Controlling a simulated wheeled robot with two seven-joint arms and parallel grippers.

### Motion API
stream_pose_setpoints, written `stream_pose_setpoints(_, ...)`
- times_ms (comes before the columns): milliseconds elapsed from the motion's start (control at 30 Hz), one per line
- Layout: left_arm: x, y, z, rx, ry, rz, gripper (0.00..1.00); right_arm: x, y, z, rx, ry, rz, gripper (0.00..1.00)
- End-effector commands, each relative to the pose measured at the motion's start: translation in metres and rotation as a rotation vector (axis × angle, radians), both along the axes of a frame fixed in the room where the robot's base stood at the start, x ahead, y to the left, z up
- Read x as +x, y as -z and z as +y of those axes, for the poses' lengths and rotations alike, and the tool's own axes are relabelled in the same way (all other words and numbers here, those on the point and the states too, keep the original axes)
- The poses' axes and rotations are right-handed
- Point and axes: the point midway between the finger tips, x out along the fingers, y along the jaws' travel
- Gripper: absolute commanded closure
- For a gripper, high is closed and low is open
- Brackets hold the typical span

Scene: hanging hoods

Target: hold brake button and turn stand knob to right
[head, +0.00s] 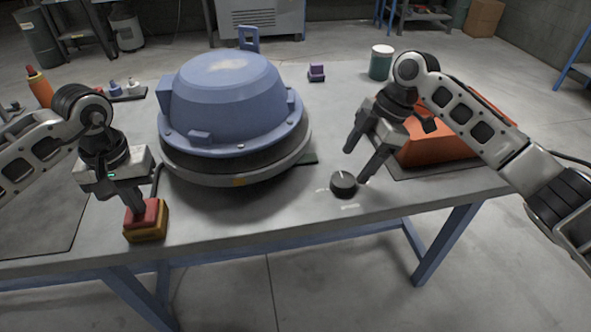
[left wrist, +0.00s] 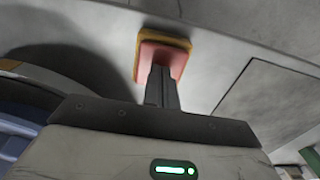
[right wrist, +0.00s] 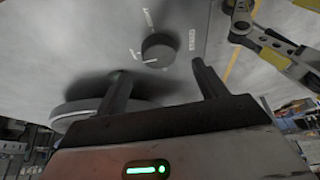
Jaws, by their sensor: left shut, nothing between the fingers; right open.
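The brake button is a red block on a yellow base (head: 146,220) at the table's front left. It also shows in the left wrist view (left wrist: 165,52). My left gripper (head: 140,208) is shut and empty, its fingertips on or just over the red top; I cannot tell how far it is pressed. The stand knob (head: 343,184) is a black round knob with a white pointer line, at the front right of the table, with white marks around it. It also shows in the right wrist view (right wrist: 158,50). My right gripper (head: 357,165) is open, its fingers above and beside the knob, not closed around it.
A large blue hood (head: 230,100) on a round grey stand fills the middle of the table. A green jar (head: 381,62) and a purple block (head: 316,72) stand at the back. The front strip between button and knob is clear.

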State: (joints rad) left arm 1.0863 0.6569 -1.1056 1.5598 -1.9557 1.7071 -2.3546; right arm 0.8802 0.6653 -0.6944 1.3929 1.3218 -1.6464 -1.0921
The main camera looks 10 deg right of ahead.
Motion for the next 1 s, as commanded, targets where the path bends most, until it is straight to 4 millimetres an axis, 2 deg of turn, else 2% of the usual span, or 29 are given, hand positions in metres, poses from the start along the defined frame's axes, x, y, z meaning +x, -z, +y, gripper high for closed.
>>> stream_pose_setpoints(33,-0.004,0.007,-0.001,0.001,0.004,0.014,1.00,-0.001,0.011,0.004,-0.001,-0.001,0.004,0.29)
stream_pose_setpoints(100,-0.004,0.007,-0.001,0.001,0.004,0.014,1.00,-0.001,0.022,0.009,0.000,-0.001,0.004,0.29)
stream_pose_setpoints(300,-0.004,0.007,-0.001,0.001,0.004,0.014,1.00,0.000,0.044,0.017,-0.001,0.000,0.002,0.29)
stream_pose_setpoints(667,-0.004,0.007,-0.001,0.001,0.004,0.014,1.00,0.000,0.050,0.020,-0.001,0.001,0.000,0.29)
stream_pose_setpoints(700,-0.004,0.007,-0.001,0.001,0.004,0.014,1.00,0.000,0.050,0.020,-0.001,0.001,0.000,0.32)
stream_pose_setpoints(833,-0.004,0.007,-0.001,0.001,0.004,0.014,1.00,0.000,0.050,0.020,-0.001,0.001,0.000,0.68)
stream_pose_setpoints(867,-0.004,0.007,-0.001,0.001,0.004,0.014,1.00,0.000,0.050,0.020,-0.001,0.001,0.001,0.73)
stream_pose_setpoints(1000,-0.003,0.007,-0.001,0.001,0.004,0.014,1.00,0.000,0.050,0.020,-0.001,0.002,0.002,0.73)
